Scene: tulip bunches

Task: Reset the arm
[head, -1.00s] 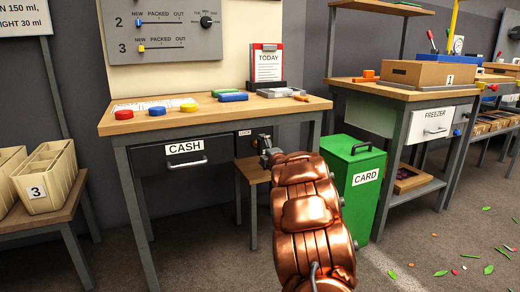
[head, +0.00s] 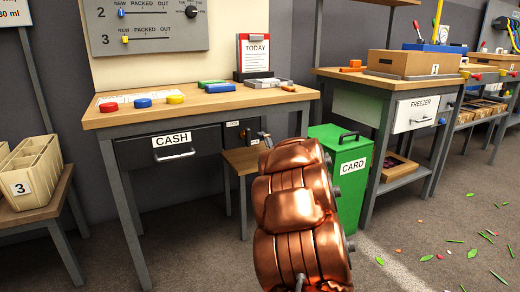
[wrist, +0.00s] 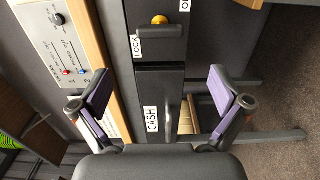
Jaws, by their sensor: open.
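My arm, in copper-coloured links, rises from the bottom of the head view. My gripper is mostly hidden behind it there; only a small grey part (head: 265,140) shows near the lock panel. In the wrist view my gripper (wrist: 159,75) is open, its two purple-padded fingers spread wide with nothing between them. Beyond them are the CASH drawer (wrist: 150,90) and the lock panel (wrist: 160,48) with a yellow knob. The cash drawer (head: 200,143) also shows shut under the wooden desk (head: 110,118) in the head view.
A green CARD bin (head: 325,140) stands right of the desk, by a workbench with a FREEZER drawer (head: 405,120). A small stool (head: 240,160) is under the desk. A crate marked 3 (head: 35,175) is at left. Leaves litter the right floor; the front floor is clear.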

